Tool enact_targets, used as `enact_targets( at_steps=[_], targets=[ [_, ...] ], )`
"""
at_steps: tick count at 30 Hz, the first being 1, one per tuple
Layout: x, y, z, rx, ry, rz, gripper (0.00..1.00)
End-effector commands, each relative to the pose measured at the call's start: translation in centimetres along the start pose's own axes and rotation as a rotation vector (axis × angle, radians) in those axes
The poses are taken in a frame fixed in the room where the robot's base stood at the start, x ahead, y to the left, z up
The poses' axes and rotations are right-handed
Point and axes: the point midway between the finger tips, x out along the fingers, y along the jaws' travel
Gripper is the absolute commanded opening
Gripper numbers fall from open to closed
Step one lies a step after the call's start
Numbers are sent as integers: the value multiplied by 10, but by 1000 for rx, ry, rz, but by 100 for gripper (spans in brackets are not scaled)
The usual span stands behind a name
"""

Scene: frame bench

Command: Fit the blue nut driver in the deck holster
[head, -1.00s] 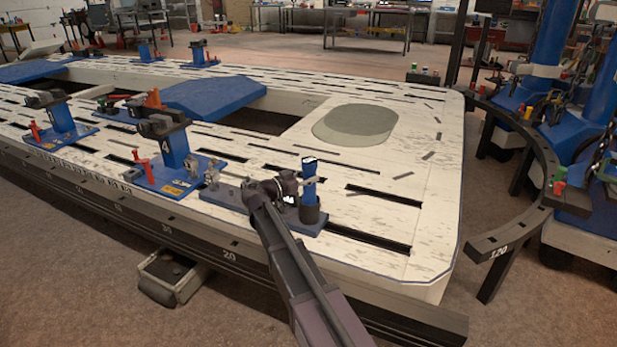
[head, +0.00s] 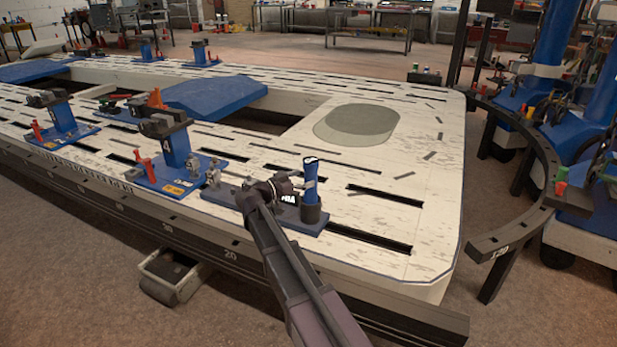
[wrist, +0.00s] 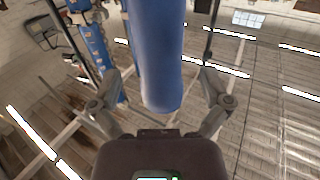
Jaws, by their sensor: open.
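The blue nut driver (head: 310,180) stands upright with its lower end in the dark round holster (head: 311,213) at the right end of a flat base plate (head: 262,220) on the deck. My gripper (head: 301,185) reaches in from the left of the driver, at handle height. In the wrist view the driver's blue handle (wrist: 158,50) fills the middle, with the open fingers (wrist: 158,80) apart on either side and gaps showing. The inside of the holster is hidden, so I cannot see how deep the driver sits.
A blue clamp stand (head: 176,150) and small metal fittings (head: 214,172) stand left of my gripper. A slot (head: 384,195) and open pale deck lie to the right. A curved black rail (head: 540,165) stands beyond the deck's right edge.

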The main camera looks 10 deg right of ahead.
Motion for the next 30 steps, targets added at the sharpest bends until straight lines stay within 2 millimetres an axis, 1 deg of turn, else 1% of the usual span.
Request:
enact_targets(
  at_steps=[12,18,24,30],
  targets=[
    [-65,0,0,0,0,-2,97],
    [-88,0,-1,0,0,-1,97],
    [-96,0,-1,0,0,0,97],
    [-97,0,-1,0,0,0,97]
  ],
)
